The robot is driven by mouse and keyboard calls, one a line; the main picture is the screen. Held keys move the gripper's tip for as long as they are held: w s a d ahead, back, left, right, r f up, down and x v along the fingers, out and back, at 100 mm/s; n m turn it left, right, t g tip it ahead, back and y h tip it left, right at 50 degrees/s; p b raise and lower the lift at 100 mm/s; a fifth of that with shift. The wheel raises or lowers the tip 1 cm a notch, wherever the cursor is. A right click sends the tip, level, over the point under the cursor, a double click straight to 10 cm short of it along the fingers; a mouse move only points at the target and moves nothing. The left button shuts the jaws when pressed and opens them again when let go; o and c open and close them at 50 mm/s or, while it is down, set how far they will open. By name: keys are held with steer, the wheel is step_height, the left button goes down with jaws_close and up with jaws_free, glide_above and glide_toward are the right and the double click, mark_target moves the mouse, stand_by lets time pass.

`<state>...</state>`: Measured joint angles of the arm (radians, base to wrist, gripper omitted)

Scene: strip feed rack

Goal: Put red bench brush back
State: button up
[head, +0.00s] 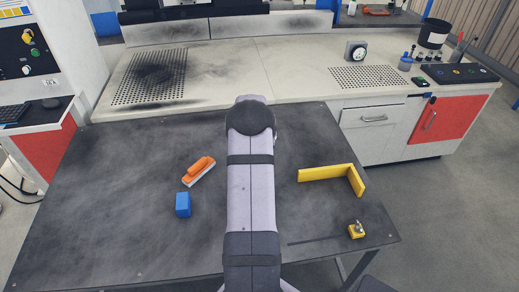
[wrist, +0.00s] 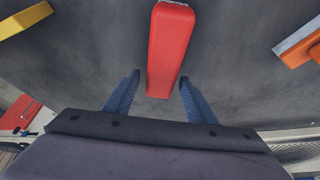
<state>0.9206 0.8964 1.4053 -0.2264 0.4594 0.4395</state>
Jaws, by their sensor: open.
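A long red block, which I take for the red bench brush, lies on the dark table in the wrist view (wrist: 168,45). No bristles show on it from here. My gripper (wrist: 159,77) is open, with one blue finger on each side of the near end of the red block. Gaps show between the block and both fingers; I cannot tell the height between them. In the head view my own arm hides the red block and the gripper.
An orange brush with a pale base (head: 199,171) and a blue block (head: 183,205) lie left of my arm. A yellow angled bar (head: 327,173) and a small yellow block with metal on top (head: 356,231) lie right. A pale workbench (head: 225,75) stands behind the table.

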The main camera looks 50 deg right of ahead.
steer(key=shift+a+r, duration=0.15)
steer(key=shift+r, duration=0.55)
steer(key=b+v, duration=0.1)
steer(key=v, duration=1)
steer(key=shift+a, duration=0.15)
steer(key=w+a+n+y, duration=0.3)
steer(key=a+n, duration=0.3)
steer(key=a, duration=1.9)
steer(key=s+a+f+n+g, duration=0.1)
steer(key=s+a+n, duration=0.2)
steer(key=s+a, duration=0.3)
steer(key=s+a+f+n+y, duration=0.1)
steer(key=s+a+n, duration=0.3)
steer(key=a, duration=0.9)
steer(key=s+f, duration=0.1)
steer(key=s, duration=0.2)
steer(key=shift+s+a+f+g, duration=0.25)
steer(key=shift+s+a+g, duration=0.05)
steer(key=shift+g, duration=0.1)
